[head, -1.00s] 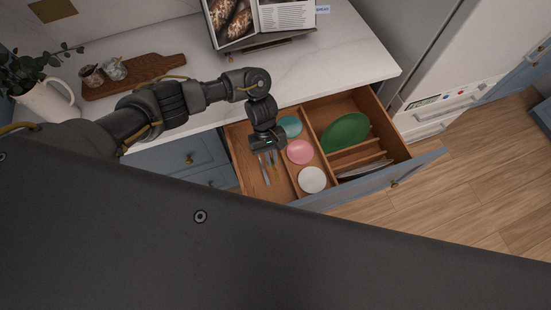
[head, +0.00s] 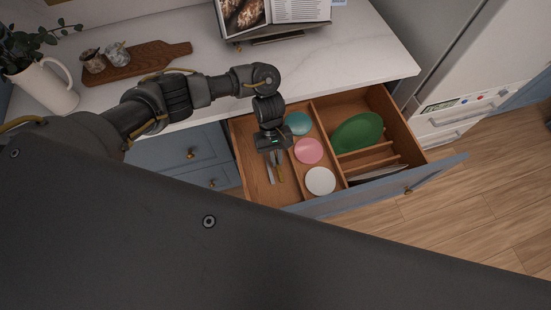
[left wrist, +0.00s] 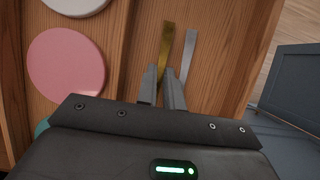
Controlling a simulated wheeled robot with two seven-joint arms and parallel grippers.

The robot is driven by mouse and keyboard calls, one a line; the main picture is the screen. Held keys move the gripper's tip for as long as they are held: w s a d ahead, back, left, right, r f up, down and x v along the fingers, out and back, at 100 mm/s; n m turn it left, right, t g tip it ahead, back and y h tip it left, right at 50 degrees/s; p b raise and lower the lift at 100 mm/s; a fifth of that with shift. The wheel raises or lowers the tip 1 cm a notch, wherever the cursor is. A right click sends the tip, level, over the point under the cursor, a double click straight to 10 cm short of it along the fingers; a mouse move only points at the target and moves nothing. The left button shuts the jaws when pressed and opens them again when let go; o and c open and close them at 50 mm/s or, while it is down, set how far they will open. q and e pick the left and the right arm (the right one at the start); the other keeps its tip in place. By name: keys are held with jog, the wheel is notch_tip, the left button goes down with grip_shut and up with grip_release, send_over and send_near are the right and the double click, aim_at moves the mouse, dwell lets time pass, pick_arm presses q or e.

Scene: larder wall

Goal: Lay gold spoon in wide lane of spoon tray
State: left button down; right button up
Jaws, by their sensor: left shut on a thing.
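My left gripper (head: 274,160) is inside the left compartment of the open drawer (head: 312,105), pointing down. In the left wrist view its two fingers (left wrist: 162,72) are shut on the gold spoon (left wrist: 166,42), whose flat gold end sticks out past the fingertips. The gold spoon also shows just below the gripper in the head view (head: 280,174). A silver utensil (left wrist: 189,48) lies close beside it, apart from the fingers. The spoon's other end is hidden by the gripper. I cannot make out a separate spoon tray or its wide lane. My right gripper is not in view.
The drawer's middle compartment holds a teal disc (head: 298,123), a pink disc (head: 308,151) and a white disc (head: 320,181). A green plate (head: 357,132) stands on the right side. A wooden board (head: 135,62) and white jug (head: 47,90) are on the counter.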

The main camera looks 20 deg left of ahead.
pick_arm(q)
jog(key=c, duration=1.6)
grip_release()
jog(key=shift+o, duration=0.3)
jog(key=p+v, duration=0.5)
jog(key=v, duration=0.7)
jog(key=shift+p, duration=0.4)
